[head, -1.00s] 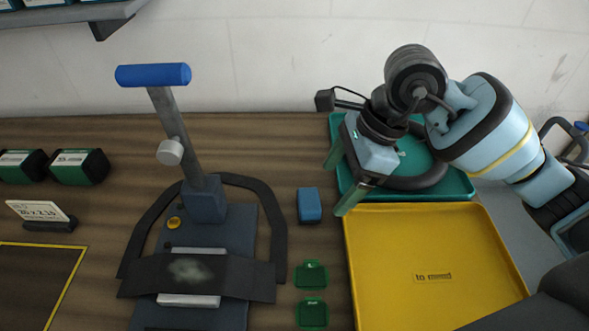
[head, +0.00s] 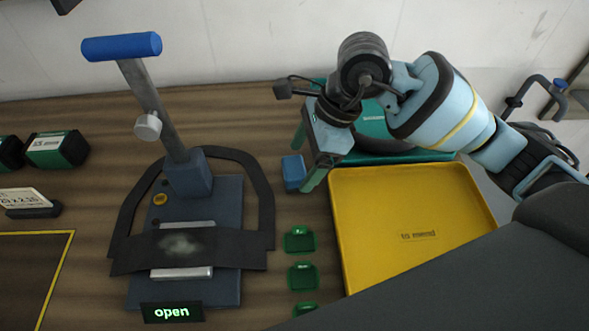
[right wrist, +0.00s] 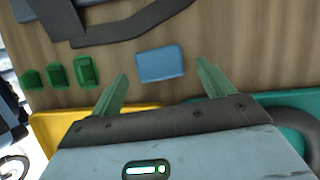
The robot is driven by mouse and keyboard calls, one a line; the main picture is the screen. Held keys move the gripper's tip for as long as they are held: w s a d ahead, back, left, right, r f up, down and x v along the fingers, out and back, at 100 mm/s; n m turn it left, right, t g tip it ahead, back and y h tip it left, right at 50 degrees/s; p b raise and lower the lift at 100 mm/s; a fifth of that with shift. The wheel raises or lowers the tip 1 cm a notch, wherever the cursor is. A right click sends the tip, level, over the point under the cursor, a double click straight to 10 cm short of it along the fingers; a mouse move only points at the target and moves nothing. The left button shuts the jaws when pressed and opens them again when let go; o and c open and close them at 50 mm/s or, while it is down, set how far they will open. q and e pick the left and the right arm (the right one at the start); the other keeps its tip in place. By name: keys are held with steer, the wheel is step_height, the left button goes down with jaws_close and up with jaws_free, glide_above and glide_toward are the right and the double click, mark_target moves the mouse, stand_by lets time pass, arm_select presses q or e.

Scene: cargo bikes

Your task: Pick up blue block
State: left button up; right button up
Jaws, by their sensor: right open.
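The blue block (head: 294,172) lies on the wooden table, left of the yellow tray and right of the dark blue press. My right gripper (head: 304,165) is open with green fingers, close to the block, and partly covers it in the head view. In the right wrist view the block (right wrist: 160,63) shows whole, ahead of and roughly between the two spread fingertips. Nothing is held. My left gripper is not in view.
A yellow tray (head: 410,235) and a green tray (head: 440,156) lie to the right. Several small green holders (head: 300,240) stand in a column below the block. The press (head: 190,180) with a blue handle (head: 122,46) is at left.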

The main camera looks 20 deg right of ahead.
steer(key=shift+x, duration=1.4)
steer(key=c, duration=1.1)
steer(key=shift+o, duration=0.2)
steer(key=shift+w+r, duration=0.1)
steer(key=shift+r, duration=0.05)
steer(key=shift+r, duration=0.55)
step_height(320, 180, up, 2)
steer(key=shift+r, duration=0.2)
steer(key=s+a, duration=0.2)
steer(key=s, duration=0.3)
steer(key=s+a, duration=0.2)
steer(key=s, duration=0.3)
steer(key=s+a+r+b, duration=0.1)
steer(key=s+a, duration=0.1)
steer(key=s, duration=0.3)
steer(key=shift+r, duration=0.15)
